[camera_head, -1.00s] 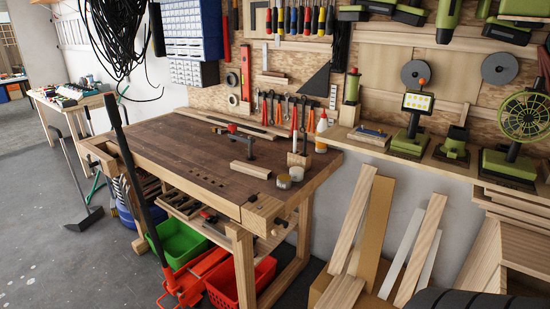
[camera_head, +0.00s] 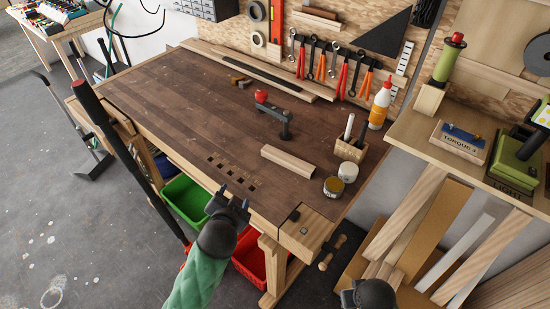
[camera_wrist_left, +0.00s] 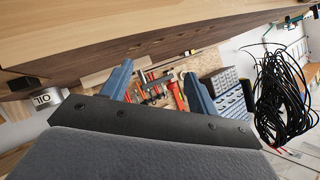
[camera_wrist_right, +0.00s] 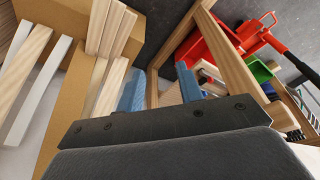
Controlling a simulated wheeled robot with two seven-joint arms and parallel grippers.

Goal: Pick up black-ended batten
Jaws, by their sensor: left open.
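A short pale wooden batten (camera_head: 288,161) lies flat on the workbench near its front right part. No black end is clear on it, so I cannot tell whether it is the black-ended one. My left gripper (camera_head: 234,203) is open and empty at the bench's front edge, to the left of and nearer than the batten. Its spread fingers also show in the left wrist view (camera_wrist_left: 160,88). My right gripper (camera_wrist_right: 162,88) has its fingers apart with nothing between them; in the head view only a dark part of that arm shows at the bottom edge.
A black clamp (camera_head: 272,113) with a red knob stands behind the batten. A pen block (camera_head: 350,149), two small tins (camera_head: 333,187) and a glue bottle (camera_head: 380,105) stand to its right. Long strips (camera_head: 262,72) lie along the back. The left bench top is clear.

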